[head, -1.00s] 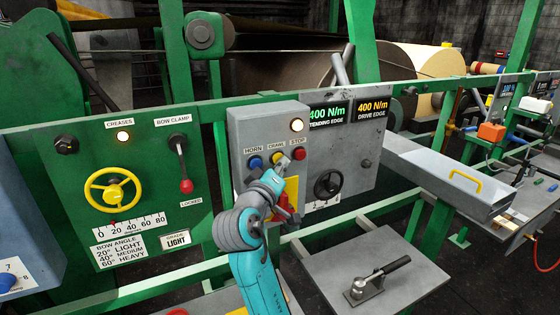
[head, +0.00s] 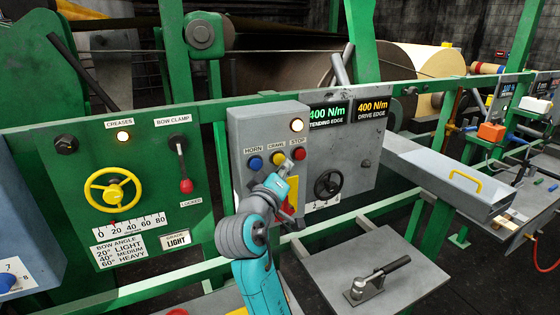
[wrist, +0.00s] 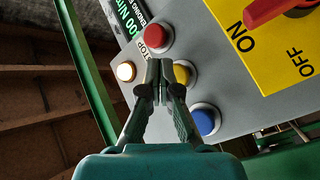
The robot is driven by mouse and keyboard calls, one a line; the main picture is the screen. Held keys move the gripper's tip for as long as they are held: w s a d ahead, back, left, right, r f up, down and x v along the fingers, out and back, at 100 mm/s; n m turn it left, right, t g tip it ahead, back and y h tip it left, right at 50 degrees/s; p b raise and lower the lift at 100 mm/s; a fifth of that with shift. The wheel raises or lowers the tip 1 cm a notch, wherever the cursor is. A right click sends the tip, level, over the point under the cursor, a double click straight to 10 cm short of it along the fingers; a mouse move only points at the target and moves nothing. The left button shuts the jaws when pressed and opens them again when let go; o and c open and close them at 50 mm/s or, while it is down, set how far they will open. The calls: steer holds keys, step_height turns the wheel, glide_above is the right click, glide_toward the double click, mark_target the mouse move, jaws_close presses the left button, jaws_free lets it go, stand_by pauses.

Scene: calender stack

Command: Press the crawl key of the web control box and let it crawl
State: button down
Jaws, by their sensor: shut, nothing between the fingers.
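The grey web control box (head: 245,130) carries a blue HORN key (head: 255,163), a yellow CRAWL key (head: 278,158) and a red STOP key (head: 299,154) in a row. My gripper (head: 285,167) is shut and empty, its tips just below the crawl key in the head view. In the wrist view, the closed fingertips (wrist: 160,70) overlap the edge of the yellow crawl key (wrist: 182,75), which lies partly behind a finger. The red key (wrist: 160,38) and blue key (wrist: 205,121) lie on either side. I cannot tell whether the tips touch the crawl key.
A lit lamp (head: 297,125) sits above the keys. Below them is a yellow plate (wrist: 285,50) with a red ON/OFF handle (wrist: 268,10). A grey table (head: 410,270) with a lever stands front right.

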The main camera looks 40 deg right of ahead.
steer(key=shift+s, duration=0.1)
steer(key=shift+s+a, duration=0.25)
steer(key=shift+s, duration=0.5)
steer(key=shift+s+a, duration=0.2)
steer(key=shift+s, duration=0.6)
steer(key=shift+s+a, duration=0.25)
steer(key=shift+s, duration=0.5)
steer(key=s+a+f+n+t+y, duration=0.2)
steer(key=a+f+y, duration=0.15)
steer(key=f, duration=0.35)
steer(key=s+a+f+n+t+y, duration=0.15)
steer(key=a+f, duration=0.25)
steer(key=f, duration=0.4)
steer(key=s+a+f+n+t+y, duration=0.1)
steer(key=a+f+n+t+y, duration=0.2)
steer(key=f, duration=0.4)
steer(key=s+a+f+y, duration=0.6)
steer(key=s+a+f, duration=0.25)
steer(key=s, duration=0.45)
steer(key=s+a+m+y, duration=0.1)
steer(key=s+m, duration=0.1)
steer(key=s, duration=0.8)
steer(key=s+a+m+y, duration=0.1)
steer(key=s+a+m, duration=0.1)
steer(key=s, duration=0.8)
steer(key=shift+s+a+r+y, duration=0.15)
steer(key=shift+s+a+y, duration=0.1)
steer(key=shift+y, duration=0.05)
